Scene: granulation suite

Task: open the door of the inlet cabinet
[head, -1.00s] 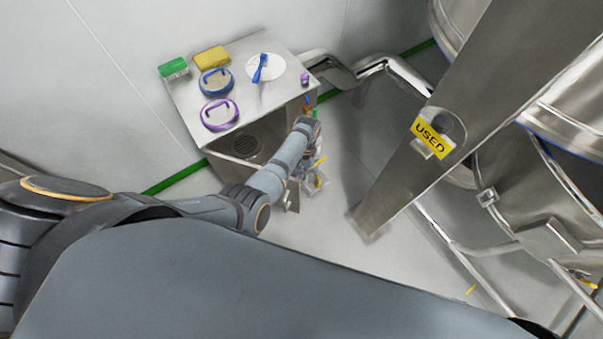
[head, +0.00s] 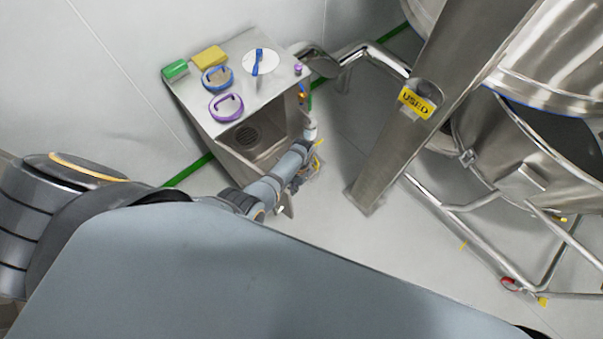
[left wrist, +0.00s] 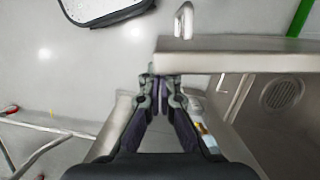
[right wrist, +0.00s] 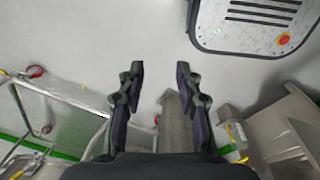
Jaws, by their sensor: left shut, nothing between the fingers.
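The inlet cabinet (head: 196,112) is a steel box near the wall in the head view. Its front is open, and a round grille (head: 247,137) shows inside, also in the left wrist view (left wrist: 282,92). The door (left wrist: 235,55) stands swung out as a steel panel in the left wrist view, with a bar handle (left wrist: 183,20) on its far face. My left gripper (left wrist: 166,92) is shut and empty beside the door's inner face, near its free edge; contact is unclear. In the head view my left forearm partly hides the door. My right gripper (right wrist: 159,72) is open and empty.
On the cabinet top are a green brush (head: 175,70), a yellow sponge (head: 210,57), blue and purple ringed items and a white disc (head: 261,62). A steel column (head: 392,150) with a USED tag and a large vessel (head: 520,150) stand right. Clear floor lies between cabinet and column.

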